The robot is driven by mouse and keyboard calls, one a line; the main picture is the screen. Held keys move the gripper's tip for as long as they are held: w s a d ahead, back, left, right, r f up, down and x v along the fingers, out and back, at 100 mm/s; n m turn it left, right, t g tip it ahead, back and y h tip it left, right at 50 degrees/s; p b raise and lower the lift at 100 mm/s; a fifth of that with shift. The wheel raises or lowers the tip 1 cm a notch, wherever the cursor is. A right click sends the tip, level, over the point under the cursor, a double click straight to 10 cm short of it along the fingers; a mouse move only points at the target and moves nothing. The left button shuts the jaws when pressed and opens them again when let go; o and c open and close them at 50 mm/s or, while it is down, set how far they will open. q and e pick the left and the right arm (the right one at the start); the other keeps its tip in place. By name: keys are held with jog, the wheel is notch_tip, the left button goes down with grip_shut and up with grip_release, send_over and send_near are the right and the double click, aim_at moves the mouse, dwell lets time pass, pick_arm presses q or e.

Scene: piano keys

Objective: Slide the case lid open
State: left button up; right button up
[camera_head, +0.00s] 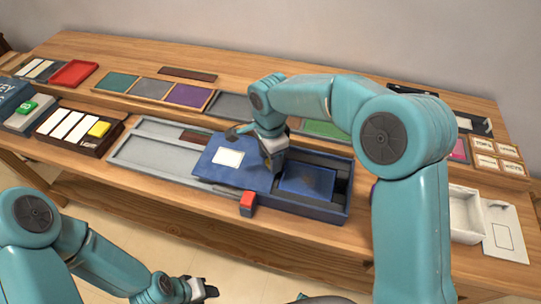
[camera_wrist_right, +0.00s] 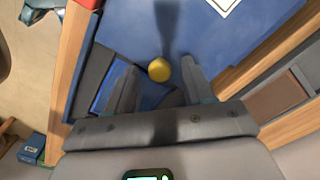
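The blue case (camera_head: 318,207) lies on the wooden table, its right part uncovered and showing a blue panel (camera_head: 308,183) inside. Its blue lid (camera_head: 212,172), with a white label, lies toward the left and overhangs the grey tray. In the right wrist view the lid (camera_wrist_right: 125,28) carries a round yellow knob (camera_wrist_right: 159,70). My right gripper (camera_head: 274,167) is at the lid's right part; its fingers (camera_wrist_right: 160,82) stand apart on either side of the knob, with visible gaps. My left gripper (camera_head: 205,289) is low at the front, away from the case; its finger opening is unclear.
A red-topped block (camera_head: 248,200) stands at the case's front edge. A grey tray (camera_head: 130,158) lies left of the case, with a piano-key box (camera_head: 98,145) beyond it. Coloured panels (camera_head: 190,95) line the back. A white box (camera_head: 466,215) stands right.

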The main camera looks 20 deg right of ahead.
notch_tip(320, 180, up, 16)
jog(key=shift+r+p, duration=0.15)
jog(key=shift+p, duration=0.3)
dwell(0.5)
